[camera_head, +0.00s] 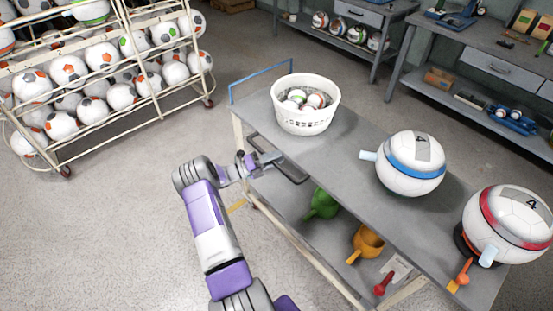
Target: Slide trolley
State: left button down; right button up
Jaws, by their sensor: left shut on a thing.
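The trolley (352,163) is a long grey two-level cart running from the upper middle to the lower right of the head view. A blue push bar (258,77) stands at its far left end. A dark loop handle (291,172) sits at its near long side. My left gripper (265,160), on a purple and white arm, is at this side and shut on the dark handle. The fingertips partly hide where they meet it. My right gripper is not in view.
On the trolley's top are a white basket (306,120) of balls, a blue-banded ball (408,180) and a red-banded ball (513,207). Green (322,205) and orange (366,243) items lie below. A ball rack (110,115) stands left, workbenches (480,60) behind. Floor between rack and trolley is clear.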

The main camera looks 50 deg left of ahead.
pick_arm(q)
jog(key=c, duration=1.1)
grip_release()
jog(key=shift+w+d+r, duration=0.1)
jog(key=shift+w+r, duration=0.05)
jog(key=shift+r, duration=0.35)
jog(key=shift+o, duration=0.2)
jog(key=shift+f, duration=0.15)
jog(key=p+v, duration=0.1)
jog(key=v, duration=0.6)
jog(key=shift+s, duration=0.25)
jog(key=shift+f, duration=0.2)
